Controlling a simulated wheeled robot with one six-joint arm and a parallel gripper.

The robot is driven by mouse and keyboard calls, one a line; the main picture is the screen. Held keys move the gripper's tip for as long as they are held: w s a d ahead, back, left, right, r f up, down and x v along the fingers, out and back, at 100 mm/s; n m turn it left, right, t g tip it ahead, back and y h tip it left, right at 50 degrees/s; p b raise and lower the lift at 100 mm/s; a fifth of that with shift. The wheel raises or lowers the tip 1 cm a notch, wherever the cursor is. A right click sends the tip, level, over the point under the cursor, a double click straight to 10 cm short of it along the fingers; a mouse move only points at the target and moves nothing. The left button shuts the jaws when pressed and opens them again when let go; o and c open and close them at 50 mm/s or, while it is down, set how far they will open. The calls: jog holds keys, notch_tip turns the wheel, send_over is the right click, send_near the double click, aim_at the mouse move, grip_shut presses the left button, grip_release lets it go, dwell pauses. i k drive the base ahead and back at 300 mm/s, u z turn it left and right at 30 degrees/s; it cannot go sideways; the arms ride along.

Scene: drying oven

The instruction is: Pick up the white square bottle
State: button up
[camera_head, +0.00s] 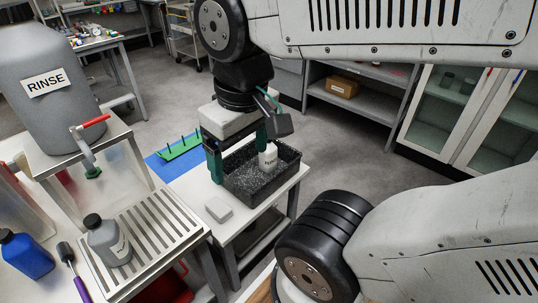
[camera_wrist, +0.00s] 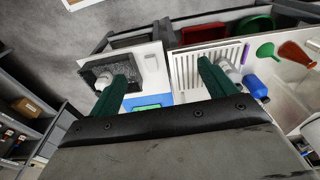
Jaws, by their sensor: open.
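The white bottle (camera_head: 268,157) stands upright in a black tray (camera_head: 283,175) on a small white table. It also shows in the wrist view (camera_wrist: 103,81), in the tray at the left. My gripper (camera_head: 238,150) hangs over the table with its green fingers wide apart and nothing between them. In the head view, the right finger is close to the bottle. In the wrist view, my gripper (camera_wrist: 162,62) has the bottle just outside its left finger, not between the fingers. I cannot tell whether finger and bottle touch.
A grey bottle (camera_head: 108,240) stands on a slatted rack (camera_head: 160,234). Left of it is a blue bottle (camera_head: 27,254). A large RINSE container (camera_head: 48,85) stands behind. A small grey block (camera_head: 219,209) lies before the tray. A green pegged rack (camera_head: 181,147) is on a blue mat.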

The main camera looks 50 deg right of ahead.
aim_at(268, 159)
jog(key=u, duration=0.95)
jog(key=i, duration=0.35)
jog(key=z, duration=1.15)
